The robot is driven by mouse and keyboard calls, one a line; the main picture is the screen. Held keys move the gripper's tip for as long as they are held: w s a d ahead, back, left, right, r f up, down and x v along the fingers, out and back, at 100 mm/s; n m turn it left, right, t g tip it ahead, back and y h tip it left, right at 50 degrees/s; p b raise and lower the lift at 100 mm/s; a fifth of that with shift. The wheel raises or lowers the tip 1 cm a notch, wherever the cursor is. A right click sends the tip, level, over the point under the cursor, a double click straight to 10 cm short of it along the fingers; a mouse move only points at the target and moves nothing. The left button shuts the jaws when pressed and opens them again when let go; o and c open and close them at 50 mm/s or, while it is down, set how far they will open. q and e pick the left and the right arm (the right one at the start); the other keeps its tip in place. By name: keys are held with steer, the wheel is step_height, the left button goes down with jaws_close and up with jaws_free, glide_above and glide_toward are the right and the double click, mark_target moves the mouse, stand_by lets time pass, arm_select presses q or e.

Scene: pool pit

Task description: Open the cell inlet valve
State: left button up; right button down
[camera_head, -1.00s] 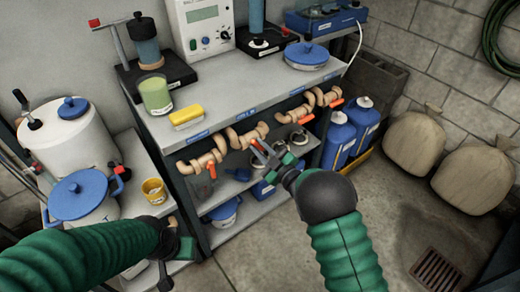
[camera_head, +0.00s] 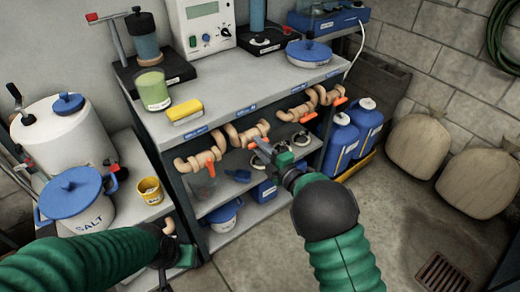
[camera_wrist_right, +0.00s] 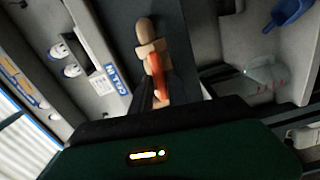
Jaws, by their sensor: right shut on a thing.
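The middle tan valve (camera_head: 235,136) hangs under the front edge of the bench top, below a small blue label. Its orange handle is mostly hidden by my gripper in the head view. In the right wrist view the orange handle (camera_wrist_right: 154,66) lies between the fingers and points back toward the gripper, with the tan pipe beyond. My right gripper (camera_head: 259,147) is shut on this handle. My left gripper (camera_head: 178,254) is low at the left, partly hidden behind its own green sleeve, and its fingers cannot be made out.
Another orange-handled valve (camera_head: 201,160) is to the left, and more valves (camera_head: 321,98) are to the right. The bench top (camera_head: 235,85) holds a yellow sponge (camera_head: 185,111) and a green cup (camera_head: 153,91). Blue jugs (camera_head: 367,122) stand right of the bench.

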steer(key=shift+s+a+f+n, duration=0.15)
steer(key=shift+f+n, duration=0.2)
steer(key=shift+n, duration=0.25)
steer(key=shift+f, duration=0.1)
steer(key=c, duration=1.5)
jaws_free()
steer(key=shift+o, duration=0.5)
steer(key=shift+r, duration=0.2)
steer(key=p+v, duration=0.2)
steer(key=v, duration=1.4)
steer(key=shift+s+d, duration=0.3)
